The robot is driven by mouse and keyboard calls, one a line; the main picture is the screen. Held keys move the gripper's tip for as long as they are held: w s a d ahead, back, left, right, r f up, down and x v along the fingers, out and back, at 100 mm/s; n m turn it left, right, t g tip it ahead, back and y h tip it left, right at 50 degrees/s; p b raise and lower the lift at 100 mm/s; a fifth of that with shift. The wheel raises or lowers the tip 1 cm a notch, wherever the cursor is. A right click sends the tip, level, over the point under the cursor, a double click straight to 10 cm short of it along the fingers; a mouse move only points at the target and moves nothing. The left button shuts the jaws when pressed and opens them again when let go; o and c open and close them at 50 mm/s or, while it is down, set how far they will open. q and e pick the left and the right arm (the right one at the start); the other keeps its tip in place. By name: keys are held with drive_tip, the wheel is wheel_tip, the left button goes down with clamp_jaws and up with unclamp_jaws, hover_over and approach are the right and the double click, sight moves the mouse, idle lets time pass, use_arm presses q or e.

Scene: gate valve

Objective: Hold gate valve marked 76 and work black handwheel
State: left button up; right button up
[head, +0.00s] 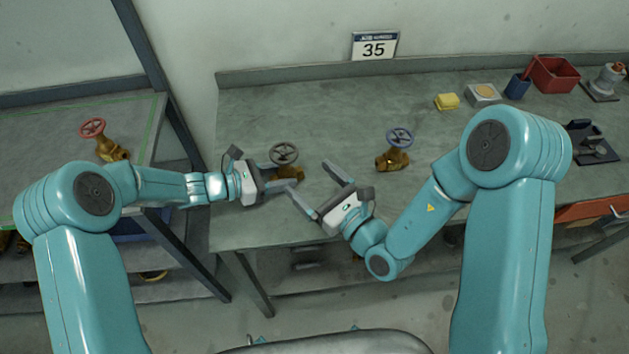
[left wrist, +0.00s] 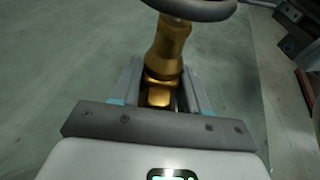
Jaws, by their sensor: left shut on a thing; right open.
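The brass gate valve with the black handwheel (head: 284,153) stands on the grey-green bench near its left end. No 76 mark is readable on it. My left gripper (head: 283,178) is shut on the valve's brass body, coming from the left below the wheel. In the left wrist view the brass body (left wrist: 166,60) stands between the fingers, with the dark wheel rim (left wrist: 195,8) above. My right gripper (head: 318,190) is open and empty, to the right of and nearer than the valve, its fingers apart from the wheel.
A blue-wheeled brass valve (head: 396,150) stands farther right on the bench (head: 330,110). A red-wheeled valve (head: 100,138) is on the left table. A yellow block (head: 447,102), red bin (head: 554,74) and blue cup (head: 517,86) stand at the back right. A sign reads 35 (head: 374,47).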

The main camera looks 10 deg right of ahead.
use_arm(q)
drive_tip(key=o, duration=0.9)
drive_tip(key=shift+a, duration=0.1)
